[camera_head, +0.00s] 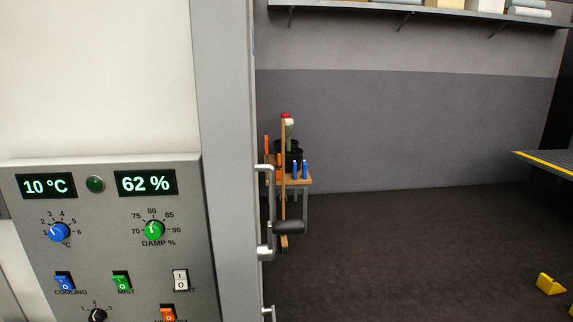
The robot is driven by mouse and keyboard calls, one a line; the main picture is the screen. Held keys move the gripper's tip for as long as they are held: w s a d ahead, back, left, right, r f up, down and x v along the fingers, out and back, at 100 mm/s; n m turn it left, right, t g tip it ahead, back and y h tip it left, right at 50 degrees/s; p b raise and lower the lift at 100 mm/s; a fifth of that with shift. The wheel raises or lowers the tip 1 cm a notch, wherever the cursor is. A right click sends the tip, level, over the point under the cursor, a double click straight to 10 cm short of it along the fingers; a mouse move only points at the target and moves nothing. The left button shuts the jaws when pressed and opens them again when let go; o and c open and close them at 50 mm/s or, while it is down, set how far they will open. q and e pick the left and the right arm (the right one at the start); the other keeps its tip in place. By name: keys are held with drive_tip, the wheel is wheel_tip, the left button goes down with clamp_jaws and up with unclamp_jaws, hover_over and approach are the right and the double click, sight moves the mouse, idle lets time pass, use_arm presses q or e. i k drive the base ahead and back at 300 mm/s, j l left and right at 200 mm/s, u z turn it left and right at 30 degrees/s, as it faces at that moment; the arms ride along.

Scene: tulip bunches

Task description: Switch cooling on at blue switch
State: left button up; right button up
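The blue switch (65,282) sits at the lower left of a grey control panel (105,200), above the label COOLING. It is a rocker marked I and O; I cannot tell for certain which side is pressed. The temperature display (46,186) above reads 10 °C. A round dark green lamp (95,184) sits beside it and looks unlit. Neither of my grippers is in view.
The panel also carries a 62 % display (146,184), blue (59,231) and green (155,229) knobs, and green (122,281), white (181,279) and orange (168,313) switches. A door handle (266,210) projects right of it.

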sight(66, 284)
drive_tip(key=u, duration=1.4)
